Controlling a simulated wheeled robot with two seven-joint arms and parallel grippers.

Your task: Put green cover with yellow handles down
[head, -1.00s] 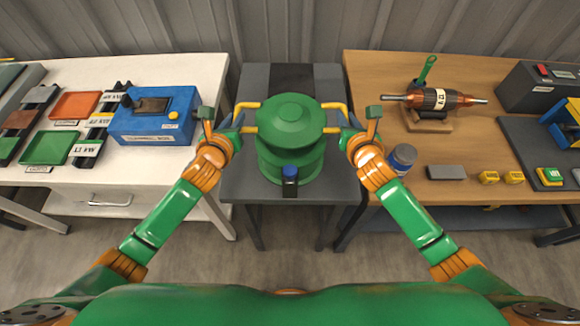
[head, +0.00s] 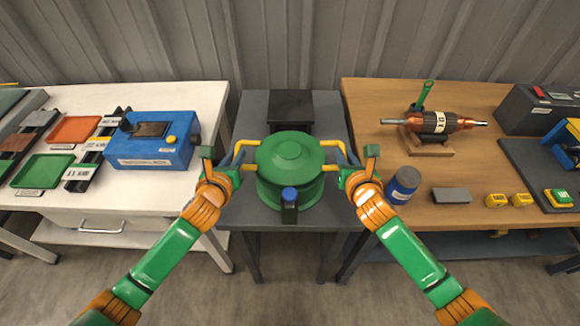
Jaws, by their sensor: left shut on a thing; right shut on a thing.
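The green cover with yellow handles (head: 290,151) is at the middle in the head view, above the narrow dark grey table. My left gripper (head: 237,160) is shut on the left yellow handle (head: 246,143). My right gripper (head: 344,161) is shut on the right yellow handle (head: 334,143). The cover looks about level between both grippers.
A blue-capped dark post (head: 289,205) stands in front of the green part. A black block (head: 290,106) lies behind on the grey table (head: 245,115). A blue box (head: 152,146) is left; a blue-grey cylinder (head: 404,184) and a copper rotor (head: 440,122) are right.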

